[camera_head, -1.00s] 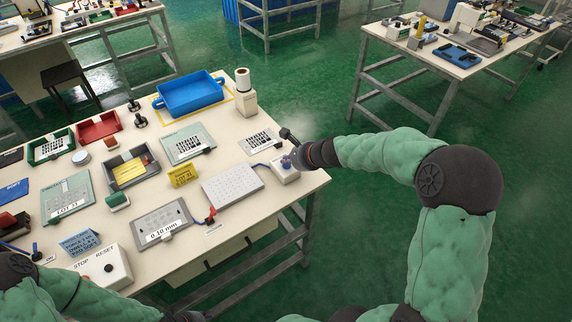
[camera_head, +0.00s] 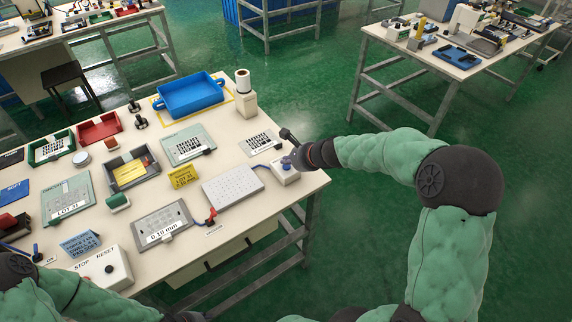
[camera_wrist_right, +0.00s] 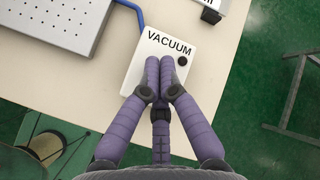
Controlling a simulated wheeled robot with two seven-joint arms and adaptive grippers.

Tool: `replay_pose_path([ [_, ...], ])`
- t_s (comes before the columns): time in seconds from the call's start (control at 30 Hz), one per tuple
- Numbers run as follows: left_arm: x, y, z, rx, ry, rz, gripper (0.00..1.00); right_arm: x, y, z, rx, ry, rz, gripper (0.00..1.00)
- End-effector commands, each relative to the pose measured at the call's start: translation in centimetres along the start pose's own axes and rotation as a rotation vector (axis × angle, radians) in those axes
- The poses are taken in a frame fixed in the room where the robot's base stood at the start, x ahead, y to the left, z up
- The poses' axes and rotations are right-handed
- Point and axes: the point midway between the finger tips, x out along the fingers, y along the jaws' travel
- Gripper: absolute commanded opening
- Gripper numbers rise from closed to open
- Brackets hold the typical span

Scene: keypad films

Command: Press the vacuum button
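The white vacuum box (camera_head: 289,177) stands at the right corner of the near table. In the right wrist view, the box (camera_wrist_right: 140,76) carries the word VACUUM and a small round black part (camera_wrist_right: 182,61). My right gripper (camera_head: 289,163) is over the box. In the wrist view, the purple fingers of the right gripper (camera_wrist_right: 160,62) are together with nothing seen between them. Their tips lie over the box's face, below the lettering and just left of the black part. The fingers hide the middle of the face; contact cannot be told. My left gripper is out of view.
A perforated grey plate (camera_head: 233,187) lies left of the box, with a blue tube (camera_head: 260,166) between them. A dark-headed tool or post (camera_head: 288,135) is close behind the gripper. A white STOP/RESET box (camera_head: 110,270) stands at the near left. The table edge is close by.

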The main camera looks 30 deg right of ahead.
Motion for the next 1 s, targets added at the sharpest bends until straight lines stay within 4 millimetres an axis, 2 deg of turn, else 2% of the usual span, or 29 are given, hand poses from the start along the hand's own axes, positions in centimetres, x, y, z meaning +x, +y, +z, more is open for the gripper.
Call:
replay_pose_path([
  [0.17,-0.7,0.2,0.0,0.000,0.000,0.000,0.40,-0.5,-0.4,0.4,0.000,0.000,0.000,0.00],
  [0.73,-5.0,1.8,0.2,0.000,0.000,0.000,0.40,-4.0,-2.9,2.9,0.000,0.000,0.000,0.00],
  [1.0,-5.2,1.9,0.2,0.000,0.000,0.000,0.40,-4.2,-3.0,3.0,0.001,0.000,0.000,0.00],
])
